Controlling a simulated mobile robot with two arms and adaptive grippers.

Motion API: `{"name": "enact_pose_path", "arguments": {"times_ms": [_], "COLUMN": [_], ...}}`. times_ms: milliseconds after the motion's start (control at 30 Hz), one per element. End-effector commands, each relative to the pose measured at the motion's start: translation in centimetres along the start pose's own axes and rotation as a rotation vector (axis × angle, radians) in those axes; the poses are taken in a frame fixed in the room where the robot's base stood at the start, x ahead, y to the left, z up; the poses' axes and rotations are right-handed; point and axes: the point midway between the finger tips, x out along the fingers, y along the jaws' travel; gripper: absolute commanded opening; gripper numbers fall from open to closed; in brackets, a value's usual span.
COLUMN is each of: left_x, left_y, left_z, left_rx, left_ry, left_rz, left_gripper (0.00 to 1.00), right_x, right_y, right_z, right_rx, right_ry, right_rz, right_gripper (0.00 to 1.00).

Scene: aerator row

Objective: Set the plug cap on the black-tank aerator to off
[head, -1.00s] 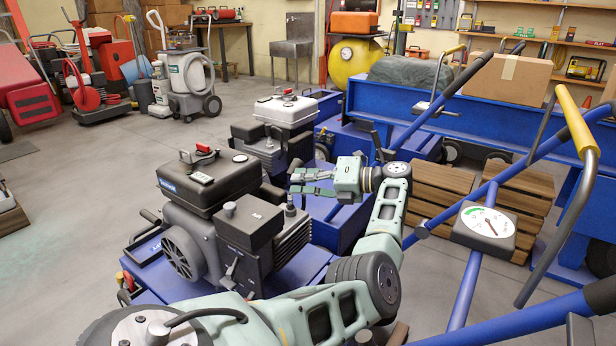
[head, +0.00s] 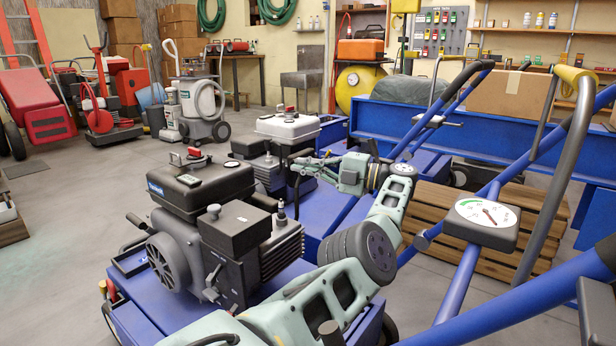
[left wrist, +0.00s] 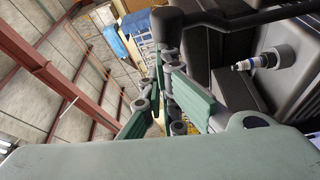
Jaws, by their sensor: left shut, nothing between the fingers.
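The black-tank aerator (head: 205,185) stands in front, with a dark engine on a blue base. A small upright plug (head: 281,213) shows at its right rear. In the left wrist view a metal-and-pale plug (left wrist: 265,60) juts from the dark engine, and its end looks uncovered. A dark rounded piece on a black rod or cable (left wrist: 168,25) lies just beyond my fingers; I cannot tell whether it is the plug cap. My left gripper (head: 305,163) is shut and empty, above and right of the plug, apart from it. My right gripper is out of view.
The white-tank aerator (head: 288,126) stands close behind. Blue handlebars and a gauge (head: 487,215) fill the right side. A slatted wooden pallet (head: 445,220) lies behind them. Open floor (head: 65,240) is at the left.

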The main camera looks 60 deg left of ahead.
Motion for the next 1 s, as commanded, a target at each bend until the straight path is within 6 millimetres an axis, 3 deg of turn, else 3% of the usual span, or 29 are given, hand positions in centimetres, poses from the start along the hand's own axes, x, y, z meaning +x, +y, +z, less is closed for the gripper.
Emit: {"name": "enact_pose_path", "arguments": {"times_ms": [767,1000], "left_x": [0.2,0.4], "left_y": [0.3,3.7], "left_z": [0.1,-0.5], "left_rx": [-0.003,-0.007], "left_ry": [0.000,0.000], "left_rz": [-0.001,-0.003], "left_gripper": [0.00,0.00], "right_x": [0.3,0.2], "right_y": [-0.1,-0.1], "right_z": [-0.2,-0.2], "right_rx": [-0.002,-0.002], "right_ry": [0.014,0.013], "right_rz": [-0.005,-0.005], "right_gripper": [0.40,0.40]}}
